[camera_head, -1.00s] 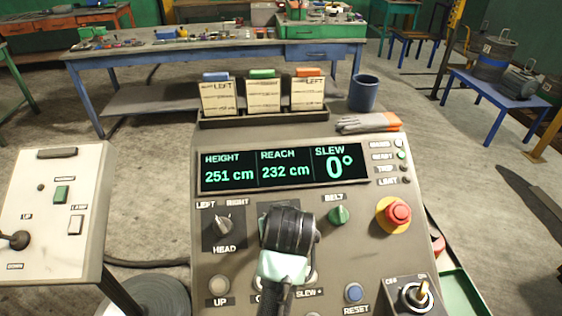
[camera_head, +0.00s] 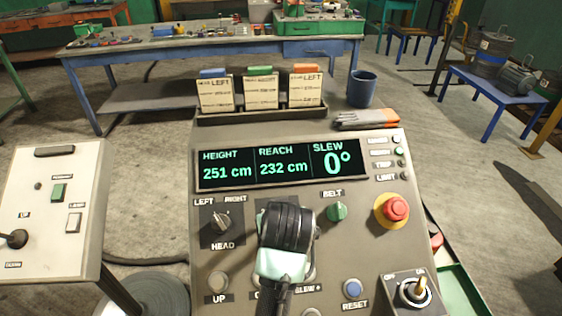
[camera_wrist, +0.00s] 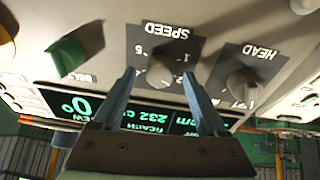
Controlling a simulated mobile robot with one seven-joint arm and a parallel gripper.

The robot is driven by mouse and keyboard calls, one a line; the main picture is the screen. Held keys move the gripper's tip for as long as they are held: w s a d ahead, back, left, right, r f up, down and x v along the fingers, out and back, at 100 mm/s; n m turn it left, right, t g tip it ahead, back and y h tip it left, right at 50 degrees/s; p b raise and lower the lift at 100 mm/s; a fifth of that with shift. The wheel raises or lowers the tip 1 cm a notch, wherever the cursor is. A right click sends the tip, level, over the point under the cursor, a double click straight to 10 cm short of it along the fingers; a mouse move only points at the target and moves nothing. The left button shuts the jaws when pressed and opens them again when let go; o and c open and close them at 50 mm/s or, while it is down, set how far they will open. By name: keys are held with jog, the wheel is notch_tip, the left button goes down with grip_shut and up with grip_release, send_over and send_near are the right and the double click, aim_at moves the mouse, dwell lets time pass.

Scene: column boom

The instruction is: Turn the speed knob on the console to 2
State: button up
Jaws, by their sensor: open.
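The speed knob (camera_wrist: 160,74) is a grey knob on a dark plate marked SPEED, upside down in the wrist view. Some numerals show around it, but I cannot read its pointer setting. My gripper (camera_wrist: 158,79) is open, with one blue-grey finger on each side of the knob in the picture. I cannot tell whether the fingers touch it. In the head view my wrist hides the speed knob on the console (camera_head: 340,285).
The HEAD knob (camera_head: 221,223) is left of my wrist, and the green BELT knob (camera_head: 337,212) is right. The display (camera_head: 279,164) reads 251 cm, 232 cm, 0°.

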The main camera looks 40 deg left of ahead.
jog(key=v, duration=1.2)
jog(key=shift+b, duration=0.3)
